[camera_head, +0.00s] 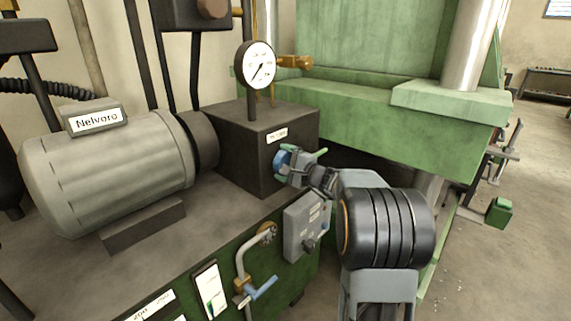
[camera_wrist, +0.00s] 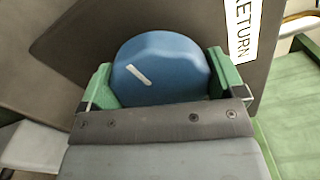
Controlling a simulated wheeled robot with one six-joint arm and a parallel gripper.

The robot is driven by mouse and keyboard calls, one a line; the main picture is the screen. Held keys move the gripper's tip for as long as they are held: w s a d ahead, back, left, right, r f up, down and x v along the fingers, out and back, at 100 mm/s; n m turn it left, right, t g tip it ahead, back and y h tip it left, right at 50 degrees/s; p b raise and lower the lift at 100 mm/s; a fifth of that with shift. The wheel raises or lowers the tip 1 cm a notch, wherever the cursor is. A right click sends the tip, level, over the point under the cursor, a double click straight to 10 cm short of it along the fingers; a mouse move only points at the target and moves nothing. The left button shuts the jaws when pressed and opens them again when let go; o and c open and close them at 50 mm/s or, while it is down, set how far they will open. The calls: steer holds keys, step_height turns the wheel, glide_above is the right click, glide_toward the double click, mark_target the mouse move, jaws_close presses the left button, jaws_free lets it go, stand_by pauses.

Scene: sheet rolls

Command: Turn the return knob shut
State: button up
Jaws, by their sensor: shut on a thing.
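The return knob (camera_wrist: 165,70) is a blue round knob with a white mark, on the side of a dark block (camera_head: 243,150). In the wrist view its face fills the space between the two green fingertips. My gripper (camera_wrist: 160,82) is shut on the knob, one finger on each side. A white label (camera_wrist: 242,30) reading RETURN is beside the knob in the wrist view. In the head view the knob (camera_head: 281,161) is partly hidden by my gripper (camera_head: 302,160). The white mark on the knob lies aslant in the wrist view.
A pressure gauge (camera_head: 256,65) stands above the block. A grey motor (camera_head: 108,165) is to the left. A grey control box (camera_head: 304,228) and a blue-handled valve (camera_head: 262,289) are below. A large green machine frame (camera_head: 400,120) stands behind and to the right.

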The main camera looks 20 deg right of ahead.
steer(key=m+p, duration=0.1)
steer(key=m, duration=0.3)
steer(key=shift+r+m, duration=0.1)
steer(key=shift+m, duration=0.2)
steer(key=m+p, duration=0.3)
steer(key=m, duration=0.2)
steer(key=shift+r+m, duration=0.1)
steer(key=shift+m, duration=0.2)
steer(key=m+p, duration=0.3)
steer(key=m, duration=0.1)
steer(key=shift+p, duration=0.4)
steer(key=shift+d+m+p, duration=0.1)
steer(key=shift+m+p, duration=1.8)
steer(key=shift+m, duration=0.6)
steer(key=o, duration=0.7)
steer(key=shift+c, duration=0.2)
